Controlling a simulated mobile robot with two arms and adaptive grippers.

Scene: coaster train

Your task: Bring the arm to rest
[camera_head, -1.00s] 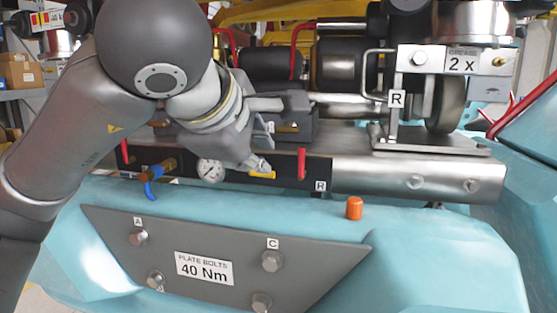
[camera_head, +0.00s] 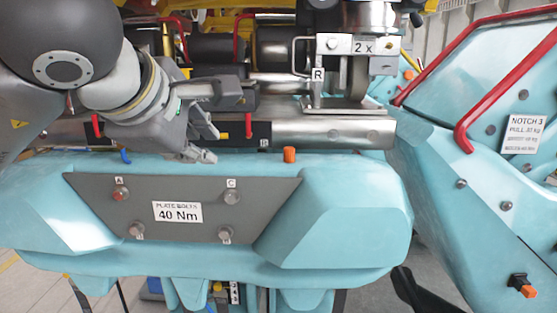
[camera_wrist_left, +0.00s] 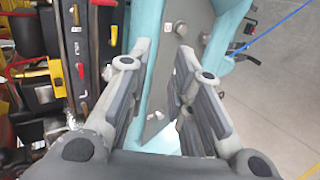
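My left arm comes in from the left in the head view. Its gripper (camera_head: 226,125) is in front of the dark panel strip and above the grey bolt plate (camera_head: 185,236). In the left wrist view the two fingers of the left gripper (camera_wrist_left: 163,50) stand apart with nothing held between them. The teal train body and part of the bolt plate show beyond them. The arm and gripper hide part of the panel, including where the gauge is. My right gripper cannot be made out in either view.
An orange cap (camera_head: 289,154) sits on the teal body right of the gripper. Red handles (camera_head: 249,125) stick out of the panel close by. A teal section with red rails (camera_head: 470,85) stands at the right. Open floor (camera_wrist_left: 280,90) shows at the right of the wrist view.

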